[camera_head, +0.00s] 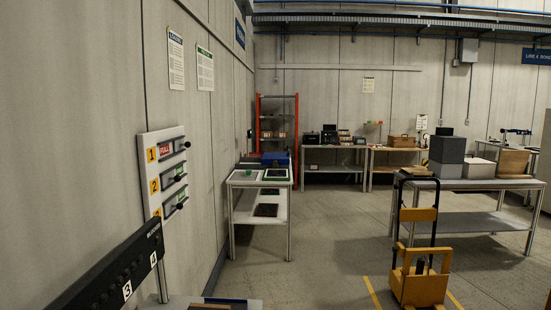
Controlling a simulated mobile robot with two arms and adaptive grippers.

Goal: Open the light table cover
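Neither gripper is in view. I cannot surely pick out the light table or its cover. A white two-level table (289,213) stands along the left wall, some way ahead. Flat panels or trays lie on its top, one at the right with a green edge (277,174). A blue box-like thing (275,158) stands at the back of that table. A dark flat piece (266,210) lies on the lower shelf. At this distance I cannot tell whether any of these is a cover.
A numbered panel with levers (152,174) and a black numbered rail (112,277) stand close at the left. A yellow pallet truck (420,284) stands at the right, before a table with boxes (449,227). A red rack (276,102) is at the back. Open floor lies between.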

